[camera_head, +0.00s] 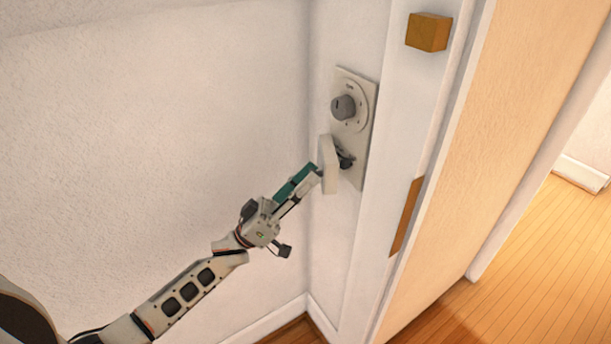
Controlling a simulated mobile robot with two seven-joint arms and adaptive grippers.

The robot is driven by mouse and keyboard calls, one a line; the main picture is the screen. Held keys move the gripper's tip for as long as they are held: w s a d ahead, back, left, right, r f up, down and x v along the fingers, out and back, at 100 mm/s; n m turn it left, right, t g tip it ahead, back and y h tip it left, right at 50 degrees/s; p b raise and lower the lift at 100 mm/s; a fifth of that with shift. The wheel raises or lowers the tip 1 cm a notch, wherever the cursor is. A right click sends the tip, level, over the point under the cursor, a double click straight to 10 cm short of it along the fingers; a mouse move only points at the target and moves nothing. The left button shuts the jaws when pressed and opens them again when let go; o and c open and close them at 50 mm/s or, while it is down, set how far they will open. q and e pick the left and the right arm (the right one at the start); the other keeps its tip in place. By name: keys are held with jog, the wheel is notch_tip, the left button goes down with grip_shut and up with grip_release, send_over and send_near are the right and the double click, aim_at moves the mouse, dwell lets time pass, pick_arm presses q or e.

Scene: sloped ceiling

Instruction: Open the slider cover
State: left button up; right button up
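A pale wall panel (369,137) with a round grey knob (343,107) is mounted on the narrow wall beside the door frame. Below the knob, a white cover piece (329,165) stands out from the panel. A dark teal part (345,158) shows between this piece and the panel; I cannot tell what it belongs to. My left gripper (318,174), with teal finger pads, reaches up from the lower left. Its tips are at the left side of the white piece, which partly hides them. I cannot tell whether they grip it. My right gripper is not in view.
A white door frame (387,130) stands just right of the panel, with a wooden block (428,32) and a brown plate (406,216) on it. A pale door (500,130) and wooden floor (545,265) lie further right. The left wall (150,120) is bare.

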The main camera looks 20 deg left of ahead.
pick_arm(q)
jog(key=shift+d, duration=0.1)
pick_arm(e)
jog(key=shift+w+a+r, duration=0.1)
pick_arm(q)
jog(key=c, duration=0.8)
grip_shut()
jog(key=g+h, duration=0.1)
jog(key=a+m+g+b, duration=0.1)
jog(key=shift+w+a+r+g+h, duration=0.1)
jog(key=shift+w+a+g+h, duration=0.1)
jog(key=shift+g+h, duration=0.15)
jog(key=o, duration=0.8)
grip_release()
jog(key=v, duration=0.7)
jog(key=shift+a+m, duration=0.15)
jog(key=shift+m, duration=0.15)
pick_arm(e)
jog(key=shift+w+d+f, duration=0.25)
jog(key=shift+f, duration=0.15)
